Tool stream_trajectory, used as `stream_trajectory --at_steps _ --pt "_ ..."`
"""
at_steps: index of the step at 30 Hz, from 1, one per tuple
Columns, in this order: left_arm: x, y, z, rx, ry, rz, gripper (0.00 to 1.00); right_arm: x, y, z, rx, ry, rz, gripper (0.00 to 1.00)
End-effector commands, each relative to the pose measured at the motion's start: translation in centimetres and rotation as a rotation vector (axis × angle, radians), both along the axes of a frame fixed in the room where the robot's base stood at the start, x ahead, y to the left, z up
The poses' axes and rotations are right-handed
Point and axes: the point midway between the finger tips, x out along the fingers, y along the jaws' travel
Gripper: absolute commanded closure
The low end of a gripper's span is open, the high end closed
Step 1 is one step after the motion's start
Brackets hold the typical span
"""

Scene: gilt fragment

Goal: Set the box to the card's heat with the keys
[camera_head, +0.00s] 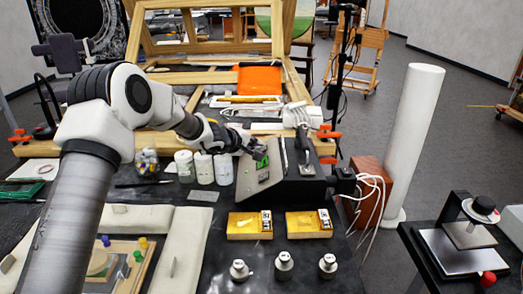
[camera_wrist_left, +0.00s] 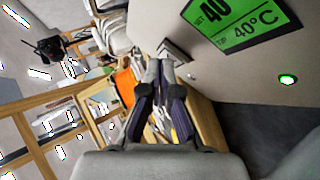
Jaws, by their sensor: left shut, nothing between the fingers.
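The box (camera_head: 292,183) is a dark unit with a slanted silver front and a green display (camera_head: 262,160). In the left wrist view the display (camera_wrist_left: 240,22) shows "SET 40" and "TIP 40°C", and a green lamp (camera_wrist_left: 288,79) glows on the panel. A small raised grey piece, perhaps a key (camera_wrist_left: 175,51), stands out from the panel by my fingertips; I cannot tell if they touch. My left gripper (camera_head: 257,151) is shut and empty, at the box's front near the display. It also shows in the left wrist view (camera_wrist_left: 163,68). I cannot pick out a readable card.
Several metal weights (camera_head: 284,265) stand nearer. White jars (camera_head: 204,168) stand left of the box. A white column (camera_head: 412,140) and white cables (camera_head: 376,195) are at right.

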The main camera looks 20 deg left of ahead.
Motion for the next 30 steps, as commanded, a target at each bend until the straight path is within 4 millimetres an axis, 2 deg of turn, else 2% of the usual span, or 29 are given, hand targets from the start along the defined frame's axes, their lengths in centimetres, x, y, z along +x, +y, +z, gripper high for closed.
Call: stream_trajectory --at_steps 30 --pt "0.11 -0.26 -0.42 0.001 0.000 0.000 1.00 0.00 0.00 -0.90 0.000 0.000 0.000 0.60"
